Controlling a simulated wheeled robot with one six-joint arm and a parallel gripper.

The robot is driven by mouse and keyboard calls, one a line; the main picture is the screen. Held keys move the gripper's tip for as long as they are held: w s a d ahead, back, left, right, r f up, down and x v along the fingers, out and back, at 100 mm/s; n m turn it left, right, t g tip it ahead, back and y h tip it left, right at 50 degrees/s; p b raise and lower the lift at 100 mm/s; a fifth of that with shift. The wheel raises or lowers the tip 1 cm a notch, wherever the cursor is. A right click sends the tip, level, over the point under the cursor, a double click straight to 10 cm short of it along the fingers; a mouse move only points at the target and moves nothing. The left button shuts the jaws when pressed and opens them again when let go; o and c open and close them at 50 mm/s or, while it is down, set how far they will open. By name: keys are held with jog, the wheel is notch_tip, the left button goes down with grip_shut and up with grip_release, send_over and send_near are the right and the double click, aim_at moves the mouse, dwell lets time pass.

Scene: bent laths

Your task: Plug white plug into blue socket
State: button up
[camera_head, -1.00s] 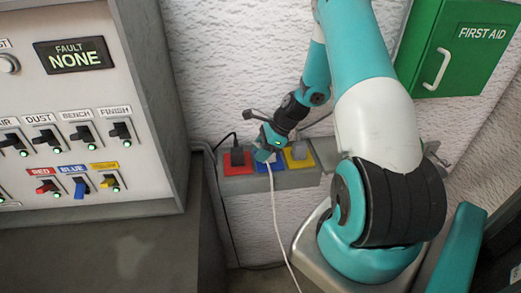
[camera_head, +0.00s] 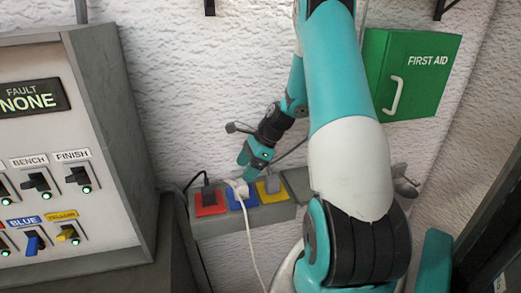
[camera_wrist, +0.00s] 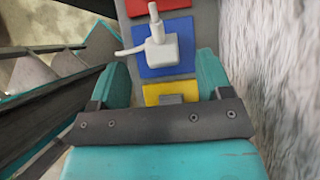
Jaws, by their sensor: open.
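The white plug (camera_wrist: 160,48) sits at the blue socket (camera_wrist: 182,67) in the wrist view, with its cord leading off to the left. The plug also shows in the head view (camera_head: 238,188), over the blue socket (camera_head: 248,202), its white cord hanging down. It looks to be in the socket, but its prongs are hidden and I cannot tell how deep it sits. My gripper (camera_wrist: 161,68) is open, with one finger on each side of the lane below the plug and nothing between them. In the head view my gripper (camera_head: 247,174) is just above and behind the plug.
A red socket (camera_head: 210,203) with a black plug is left of the blue one. A yellow socket (camera_head: 270,191) with a grey plug is right. A switch panel (camera_head: 60,150) stands at left, a green first aid box (camera_head: 412,75) hangs at right.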

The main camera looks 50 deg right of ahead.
jog(key=b+v, duration=0.1)
jog(key=v, duration=0.8)
jog(key=a+r+n+g+b, duration=0.1)
jog(key=a+r+n+b, duration=0.1)
jog(key=a+n, duration=0.85)
jog(key=a+r+n+g+b, duration=0.15)
jog(key=a+n, duration=0.45)
jog(key=a, duration=0.9)
jog(key=s+a+n+g+h+b, duration=0.1)
jog(key=s+a+n+b, duration=0.1)
jog(key=s+a+n, duration=1.1)
jog(key=s+n, duration=0.2)
jog(key=n, duration=0.1)
jog(key=shift+s+a, duration=0.15)
jog(key=shift+a, duration=0.1)
jog(key=shift+g, duration=0.25)
jog(key=shift+c, duration=0.5)
